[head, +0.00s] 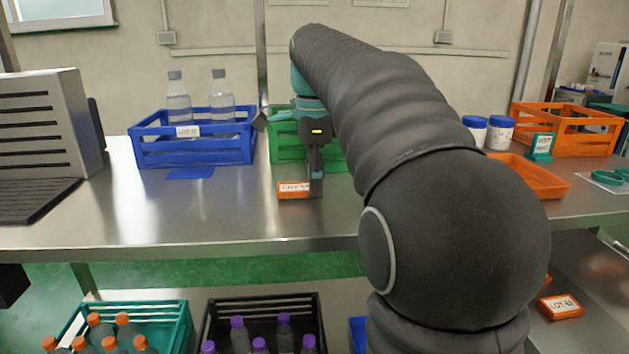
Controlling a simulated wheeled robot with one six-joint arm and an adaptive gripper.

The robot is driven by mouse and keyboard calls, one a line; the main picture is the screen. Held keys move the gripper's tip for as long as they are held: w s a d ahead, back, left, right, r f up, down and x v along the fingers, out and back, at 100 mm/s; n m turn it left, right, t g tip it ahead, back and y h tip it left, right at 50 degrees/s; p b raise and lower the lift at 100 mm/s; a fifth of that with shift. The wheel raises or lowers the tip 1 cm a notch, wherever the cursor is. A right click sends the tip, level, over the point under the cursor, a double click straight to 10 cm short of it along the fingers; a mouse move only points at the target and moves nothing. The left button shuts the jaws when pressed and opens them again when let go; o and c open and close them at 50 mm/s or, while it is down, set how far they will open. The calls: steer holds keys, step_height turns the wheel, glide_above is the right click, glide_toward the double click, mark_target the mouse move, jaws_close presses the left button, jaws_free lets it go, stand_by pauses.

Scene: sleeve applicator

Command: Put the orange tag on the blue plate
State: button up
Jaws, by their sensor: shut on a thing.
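The orange tag (291,190), with a white printed label, is in my gripper (316,186) above the steel bench, left of my arm. My gripper is shut on its right end. I cannot tell how far the tag is above the bench. The flat blue plate (190,173) lies on the bench in front of the blue crate, to the left of my gripper. Its top is bare. My arm hides part of the bench on the right.
The blue crate (194,153) with two clear bottles stands behind the plate. A green crate (284,152) stands behind my gripper. A grey machine (50,120) is at the left. The bench (200,215) is clear in front. An orange tray (536,182) is at the right.

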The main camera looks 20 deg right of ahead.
steer(key=shift+f, duration=0.25)
steer(key=shift+f, duration=0.1)
steer(key=o, duration=1.1)
steer(key=shift+c, duration=0.2)
